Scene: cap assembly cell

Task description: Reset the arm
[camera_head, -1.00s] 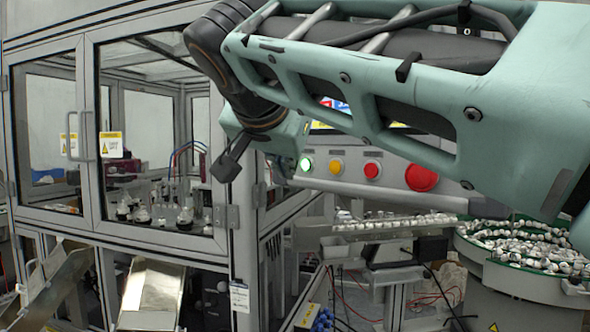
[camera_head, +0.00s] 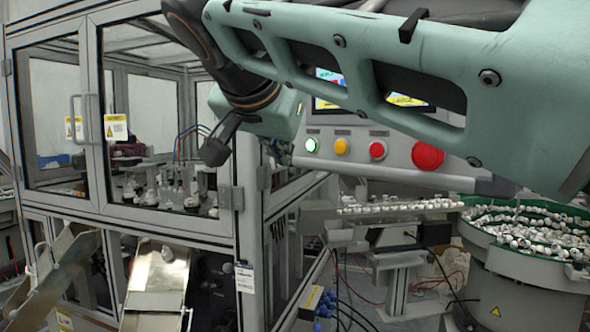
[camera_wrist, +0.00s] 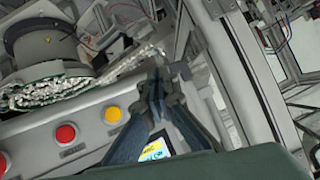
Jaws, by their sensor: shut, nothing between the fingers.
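My teal arm (camera_head: 460,50) reaches across the top of the head view, in front of the control panel. Its dark wrist end hangs beside the corner of the glazed cabinet. In the wrist view my gripper (camera_wrist: 158,72) points away from the camera, with its dark fingers together at the tips and nothing between them. Part of the panel's screen (camera_head: 405,100) is hidden behind the arm. No contact between gripper and panel is visible.
A glazed machine cabinet (camera_head: 240,215) stands at the left, with metal chutes (camera_head: 155,280) below. A green-rimmed bowl feeder (camera_head: 530,275) full of white caps stands at the right. A feed rail (camera_head: 400,207) with caps runs between them. Cables hang beneath.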

